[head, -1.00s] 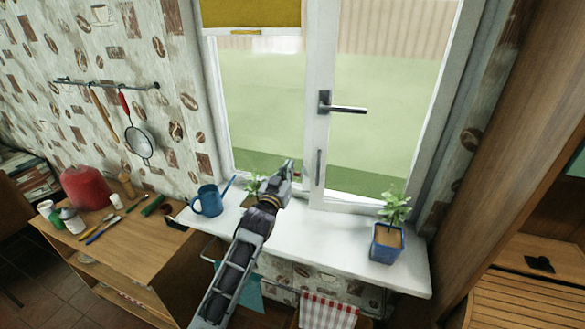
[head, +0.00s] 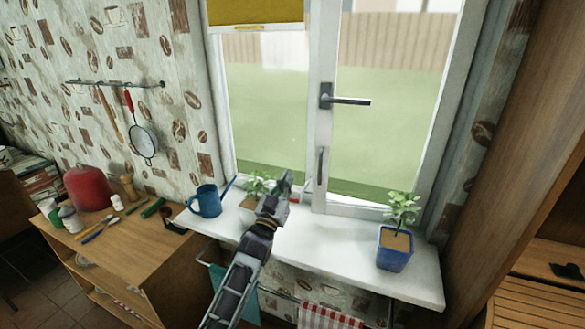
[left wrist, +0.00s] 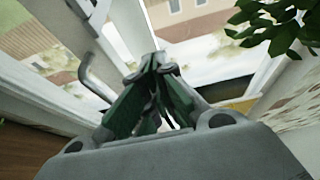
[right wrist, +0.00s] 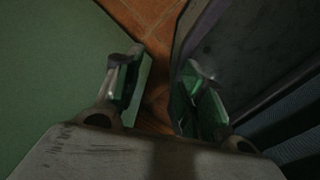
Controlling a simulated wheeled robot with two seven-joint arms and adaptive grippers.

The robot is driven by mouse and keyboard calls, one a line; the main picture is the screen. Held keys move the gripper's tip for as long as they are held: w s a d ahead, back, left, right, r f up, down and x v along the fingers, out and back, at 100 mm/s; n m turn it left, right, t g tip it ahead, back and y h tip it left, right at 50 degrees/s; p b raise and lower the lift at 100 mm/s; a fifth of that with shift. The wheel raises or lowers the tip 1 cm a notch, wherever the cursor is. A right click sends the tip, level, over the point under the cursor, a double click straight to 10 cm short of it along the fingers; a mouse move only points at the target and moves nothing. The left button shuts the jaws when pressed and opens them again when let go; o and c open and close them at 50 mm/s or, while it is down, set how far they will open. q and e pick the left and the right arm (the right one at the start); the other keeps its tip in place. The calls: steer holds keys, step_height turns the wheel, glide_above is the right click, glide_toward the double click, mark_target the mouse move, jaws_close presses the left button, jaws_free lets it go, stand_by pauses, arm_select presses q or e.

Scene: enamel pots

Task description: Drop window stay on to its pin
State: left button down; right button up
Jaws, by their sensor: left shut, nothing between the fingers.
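My left gripper (head: 287,180) is over the white windowsill, in front of the lower window frame. Its fingers are shut and empty, and they also meet in the left wrist view (left wrist: 155,75). A slim dark upright bar (head: 320,166) is on the window's middle post, just right of the gripper; I cannot tell whether it is the stay. A bent grey metal rod (left wrist: 95,82) shows left of the fingers in the left wrist view. I cannot make out the pin. My right gripper (right wrist: 165,85) is open and empty, above a tiled floor, and out of the head view.
On the sill (head: 330,245) stand a blue mug (head: 207,201), a small plant (head: 257,184) close left of my left gripper, and a blue-potted plant (head: 395,250) at right. The window handle (head: 345,100) is above. A wooden cabinet (head: 510,170) bounds the right side.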

arm_select(q)
steer(key=shift+t, duration=0.3)
steer(key=shift+s+a+f+b, duration=0.1)
steer(key=shift+s+f+b, duration=0.1)
steer(key=shift+f+b, duration=0.45)
steer(key=shift+s+f+b, duration=0.15)
steer(key=shift+f+b, duration=0.25)
steer(key=shift+f, duration=0.5)
steer(key=shift+s+a+f+b, duration=0.1)
steer(key=shift+s+f+b, duration=0.1)
steer(key=shift+f+b, duration=0.45)
arm_select(e)
steer(key=shift+w+d+f, duration=0.25)
steer(key=shift+d+f, duration=0.25)
steer(key=shift+d, duration=0.25)
steer(key=shift+w+d+f, duration=0.3)
steer(key=shift+d+f, duration=0.25)
steer(key=shift+d, duration=0.15)
steer(key=shift+w+d+f, duration=0.25)
steer(key=shift+d+f, duration=0.25)
steer(key=shift+d, duration=0.25)
arm_select(q)
steer(key=shift+f, duration=0.15)
arm_select(e)
steer(key=shift+w+a, duration=0.15)
steer(key=shift+a, duration=0.75)
